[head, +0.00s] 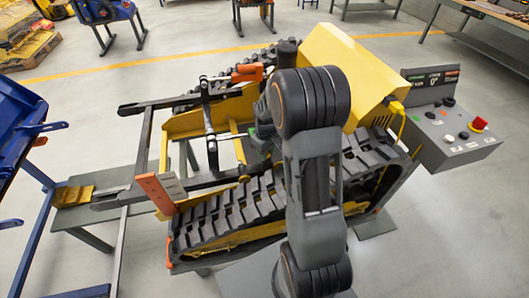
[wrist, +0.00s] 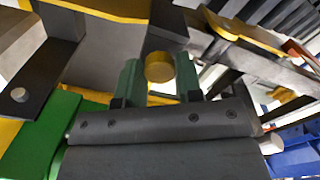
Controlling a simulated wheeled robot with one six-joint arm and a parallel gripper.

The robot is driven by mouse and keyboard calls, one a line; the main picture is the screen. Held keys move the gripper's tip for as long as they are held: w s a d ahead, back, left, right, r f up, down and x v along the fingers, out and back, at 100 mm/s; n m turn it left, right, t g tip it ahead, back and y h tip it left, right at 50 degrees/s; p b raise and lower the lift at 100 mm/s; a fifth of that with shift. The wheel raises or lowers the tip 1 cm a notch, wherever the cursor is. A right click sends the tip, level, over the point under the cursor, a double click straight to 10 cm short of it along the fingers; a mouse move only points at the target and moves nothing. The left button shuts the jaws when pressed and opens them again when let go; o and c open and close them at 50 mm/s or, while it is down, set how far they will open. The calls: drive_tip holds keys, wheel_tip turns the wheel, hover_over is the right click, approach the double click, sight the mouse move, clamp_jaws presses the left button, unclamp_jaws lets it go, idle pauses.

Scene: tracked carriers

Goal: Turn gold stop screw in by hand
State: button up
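The gold stop screw (wrist: 159,66) shows in the wrist view as a short round gold head. My gripper (wrist: 159,78) has its two dark green fingers on either side of the head, near the fingertips. The screw's shank is not visible. In the head view my arm covers this spot, and I cannot make out the screw there. The tracked carrier (head: 236,211) stands below and around my arm, with yellow frame parts and black track pads.
A grey control box (head: 455,132) with a red button stands at the right. A yellow cover (head: 345,68) rises behind my arm. Dark bars (head: 165,103) and an orange-ended lever (head: 157,192) lie at the left. A bright green block (wrist: 45,130) is close beside my gripper.

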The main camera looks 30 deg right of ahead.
drive_tip(key=c, duration=0.3)
drive_tip(key=m, duration=0.3)
drive_tip(key=shift+m, duration=0.4)
drive_tip(key=m, duration=0.4)
drive_tip(key=o, duration=0.9)
drive_tip(key=shift+c, duration=0.2)
drive_tip(key=shift+r, duration=0.1)
wheel_tip(320, 180, up, 14)
